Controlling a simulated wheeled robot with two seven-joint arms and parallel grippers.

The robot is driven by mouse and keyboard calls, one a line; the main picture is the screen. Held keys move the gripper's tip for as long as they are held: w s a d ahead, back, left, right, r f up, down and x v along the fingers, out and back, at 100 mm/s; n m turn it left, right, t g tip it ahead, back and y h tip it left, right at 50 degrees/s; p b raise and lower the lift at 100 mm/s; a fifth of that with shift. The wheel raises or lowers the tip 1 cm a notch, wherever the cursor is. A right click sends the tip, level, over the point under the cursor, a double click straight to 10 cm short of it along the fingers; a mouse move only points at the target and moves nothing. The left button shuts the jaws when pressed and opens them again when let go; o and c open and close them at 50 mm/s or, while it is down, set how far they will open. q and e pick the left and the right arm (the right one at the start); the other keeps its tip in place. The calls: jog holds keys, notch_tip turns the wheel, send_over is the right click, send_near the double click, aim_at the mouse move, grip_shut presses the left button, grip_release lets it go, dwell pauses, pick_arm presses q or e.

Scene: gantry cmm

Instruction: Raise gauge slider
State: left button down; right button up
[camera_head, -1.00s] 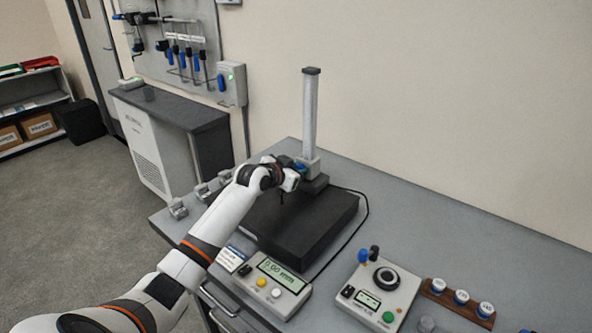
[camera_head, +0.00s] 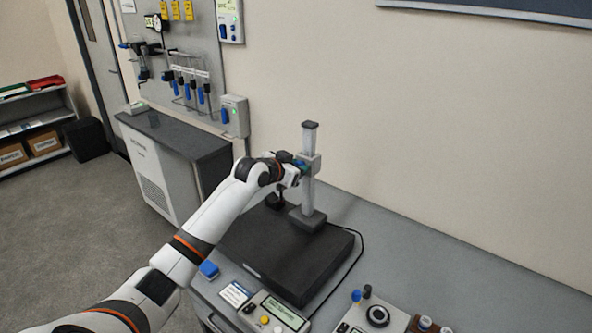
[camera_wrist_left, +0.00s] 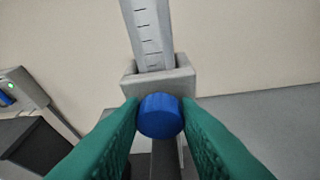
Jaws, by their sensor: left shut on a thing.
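The height gauge has a pale upright column (camera_head: 308,142) on a dark foot (camera_head: 307,220), standing on a black plate. Its grey slider (camera_head: 315,163) sits high on the column, well above the foot and a little below the top cap. My left gripper (camera_head: 299,167) is at the slider's left side. In the left wrist view the green fingers are shut on the slider's round blue knob (camera_wrist_left: 160,115), one finger on each side. Above the knob are the slider's grey frame (camera_wrist_left: 162,82) and the scale marks on the column (camera_wrist_left: 150,35). My right gripper is not in view.
The black plate (camera_head: 270,262) lies on the grey bench (camera_head: 430,245). A readout box (camera_head: 274,314) and a control box with a dial (camera_head: 366,318) stand at the front. A cable runs along the plate's right side. The wall is close behind the column.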

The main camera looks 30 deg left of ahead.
pick_arm(q)
jog(key=shift+r, duration=0.2)
jog(key=c, duration=1.1)
grip_release()
jog(key=shift+f, duration=0.1)
jog(key=b+v, duration=0.3)
jog(key=v, duration=0.9)
